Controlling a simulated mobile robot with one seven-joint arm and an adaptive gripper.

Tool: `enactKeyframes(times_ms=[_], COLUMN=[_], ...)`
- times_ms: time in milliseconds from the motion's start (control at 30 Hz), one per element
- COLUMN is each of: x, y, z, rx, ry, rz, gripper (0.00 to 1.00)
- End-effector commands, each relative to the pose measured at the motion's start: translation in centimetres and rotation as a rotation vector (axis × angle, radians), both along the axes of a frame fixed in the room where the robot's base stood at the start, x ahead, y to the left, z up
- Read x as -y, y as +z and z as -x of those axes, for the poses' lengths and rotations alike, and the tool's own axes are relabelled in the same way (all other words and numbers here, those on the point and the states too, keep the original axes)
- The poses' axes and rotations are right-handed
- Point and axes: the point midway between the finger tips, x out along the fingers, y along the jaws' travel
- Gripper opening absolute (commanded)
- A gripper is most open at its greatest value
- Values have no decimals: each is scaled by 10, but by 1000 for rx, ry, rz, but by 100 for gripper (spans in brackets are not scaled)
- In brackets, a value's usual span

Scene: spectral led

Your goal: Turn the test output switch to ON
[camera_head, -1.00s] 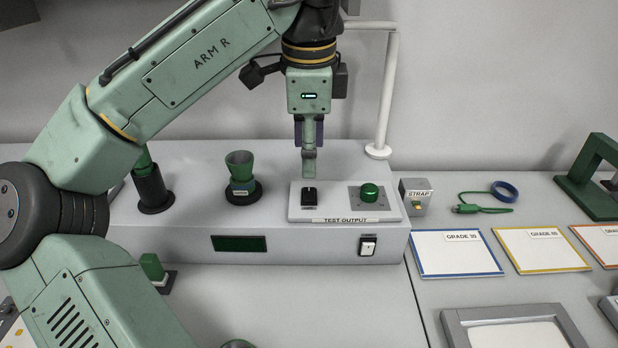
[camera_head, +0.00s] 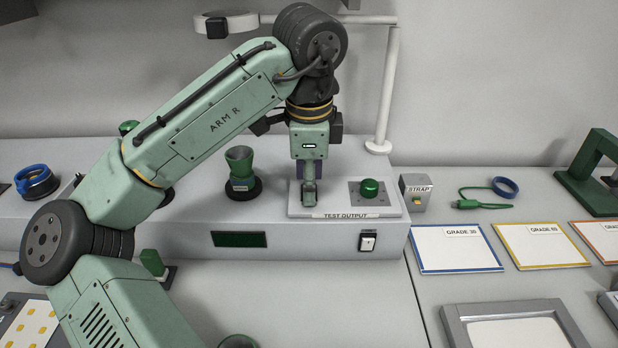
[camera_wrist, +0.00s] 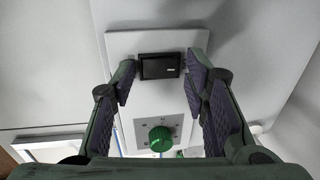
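The TEST OUTPUT panel (camera_head: 338,204) is a pale plate on top of the grey box. Its black rocker switch (camera_wrist: 160,66) shows in the wrist view, with a small light mark near its right end. My gripper (camera_head: 309,197) points down over the panel's left part and hides the switch in the head view. In the wrist view my gripper (camera_wrist: 159,74) is open, with padded fingers apart on either side of the switch. I cannot tell whether a finger touches it.
A green knob (camera_head: 369,188) sits on the panel right of my gripper, and also shows in the wrist view (camera_wrist: 160,139). A white rocker (camera_head: 367,242) is on the box front.

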Motion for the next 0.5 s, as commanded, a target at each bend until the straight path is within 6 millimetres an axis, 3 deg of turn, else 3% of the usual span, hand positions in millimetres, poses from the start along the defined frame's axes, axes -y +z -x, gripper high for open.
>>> enactKeyframes(times_ms=[500], x=[0], y=[0], z=[0], rx=[0], ry=[0], rz=[0], gripper=[4])
